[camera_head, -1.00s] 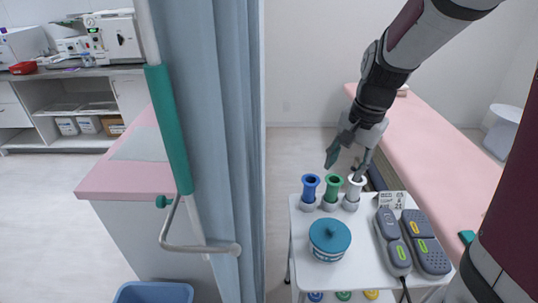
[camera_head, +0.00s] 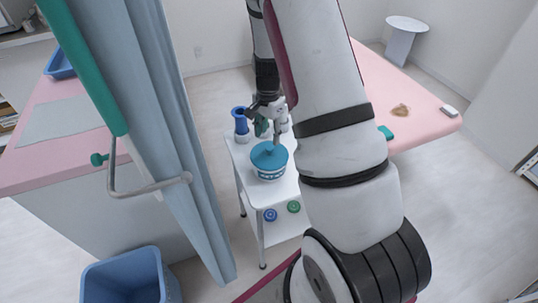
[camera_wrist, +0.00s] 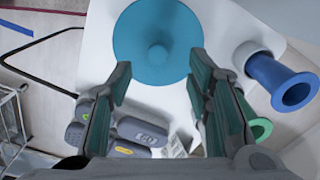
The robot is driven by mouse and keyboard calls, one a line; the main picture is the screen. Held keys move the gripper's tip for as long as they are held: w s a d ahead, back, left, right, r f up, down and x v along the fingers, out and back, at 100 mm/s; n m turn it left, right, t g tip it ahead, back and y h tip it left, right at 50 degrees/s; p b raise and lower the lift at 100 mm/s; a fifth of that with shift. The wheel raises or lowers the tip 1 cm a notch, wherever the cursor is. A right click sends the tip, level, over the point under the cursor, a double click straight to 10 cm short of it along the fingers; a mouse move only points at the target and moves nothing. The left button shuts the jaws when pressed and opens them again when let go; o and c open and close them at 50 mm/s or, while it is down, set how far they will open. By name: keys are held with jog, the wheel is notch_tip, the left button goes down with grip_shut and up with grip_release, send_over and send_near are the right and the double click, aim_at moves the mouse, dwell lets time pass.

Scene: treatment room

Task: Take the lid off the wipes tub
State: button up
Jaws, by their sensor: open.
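The wipes tub (camera_head: 270,174) is white with blue bands and stands on the small white trolley. Its round teal lid (camera_head: 269,158) is on it. The lid, with its raised centre knob (camera_wrist: 158,53), fills the upper middle of the wrist view. My gripper (camera_head: 266,130) is just above and behind the lid in the head view. In the wrist view my open gripper (camera_wrist: 160,72) has its two green-padded fingers apart, with the knob lying between and beyond their tips. Nothing is between the fingers. My arm hides the right part of the trolley in the head view.
A blue holder (camera_head: 240,118) stands behind the tub; it also shows in the wrist view (camera_wrist: 295,90) beside a green one (camera_wrist: 260,129). Grey handsets (camera_wrist: 135,130) lie on the trolley top (camera_head: 241,153). A curtain (camera_head: 165,130) hangs at left, a pink couch (camera_head: 415,108) at right.

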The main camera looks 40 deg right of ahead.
aim_at(270, 147)
jog(key=shift+s+d+f+p, duration=0.1)
jog(key=shift+f+p, duration=0.1)
jog(key=shift+f, duration=1.55)
jog(key=shift+s+d+f+p, duration=0.1)
jog(key=shift+f+p, duration=0.1)
jog(key=shift+f, duration=1.55)
grip_shut()
